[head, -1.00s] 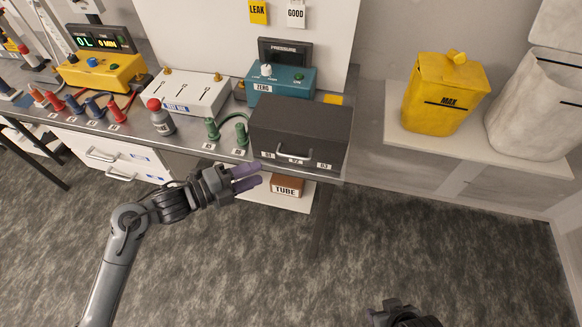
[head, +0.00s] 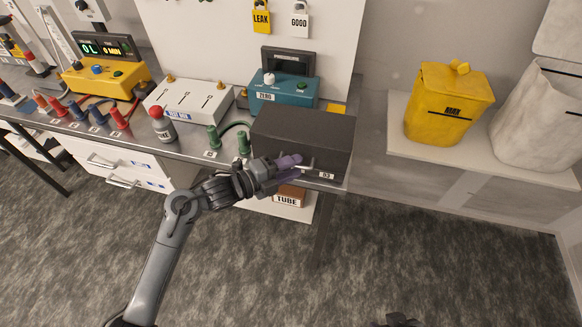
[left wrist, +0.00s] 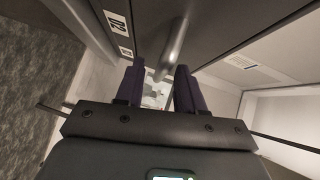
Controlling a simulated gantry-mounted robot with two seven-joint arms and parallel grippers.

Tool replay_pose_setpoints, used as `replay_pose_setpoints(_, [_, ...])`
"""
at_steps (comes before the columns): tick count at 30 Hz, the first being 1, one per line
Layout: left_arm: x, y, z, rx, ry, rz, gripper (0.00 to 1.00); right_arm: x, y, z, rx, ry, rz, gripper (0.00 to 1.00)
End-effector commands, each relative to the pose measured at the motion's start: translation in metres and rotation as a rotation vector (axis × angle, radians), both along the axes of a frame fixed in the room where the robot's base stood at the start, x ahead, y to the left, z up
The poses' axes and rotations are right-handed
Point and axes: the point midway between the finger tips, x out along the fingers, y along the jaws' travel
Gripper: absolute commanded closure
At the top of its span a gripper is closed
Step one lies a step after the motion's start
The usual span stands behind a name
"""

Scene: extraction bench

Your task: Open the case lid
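The dark grey case (head: 300,135) sits shut at the right end of the bench, with labels and a handle on its front. My left gripper (head: 294,168) is in front of the case front, at the handle. In the left wrist view its two purple fingers (left wrist: 160,88) are apart, and the metal handle (left wrist: 172,48) stands just beyond and between their tips. I cannot tell whether the fingers touch it. My right gripper (head: 400,320) shows only as a sliver at the bottom edge, and its fingers cannot be made out.
Green fittings (head: 243,143) and a red-capped bottle (head: 163,125) stand left of the case. A teal pressure box (head: 284,90) is behind it. A brown TUBE box (head: 289,196) lies on a shelf below. A yellow bin (head: 448,105) stands to the right.

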Motion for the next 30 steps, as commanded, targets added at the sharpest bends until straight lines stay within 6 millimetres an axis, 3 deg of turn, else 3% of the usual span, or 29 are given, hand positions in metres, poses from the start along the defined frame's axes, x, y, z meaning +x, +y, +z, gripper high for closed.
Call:
replay_pose_setpoints(7, [0.0,0.0,0.0,0.0,0.0,0.0,0.62,0.0,0.001,0.0,0.004,0.001,-0.003,0.57])
replay_pose_setpoints(15, [0.0,0.0,0.0,0.0,0.0,0.0,1.0,0.0,0.002,0.0,0.009,0.0,-0.006,0.57])
replay_pose_setpoints(25, [0.0,0.0,0.001,0.0,0.001,0.0,1.0,0.0,0.002,0.001,0.009,0.0,-0.006,0.57])
replay_pose_setpoints(30, [0.0,-0.005,0.009,0.004,0.022,-0.001,1.0,0.0,0.001,0.01,0.005,0.001,-0.004,0.57])
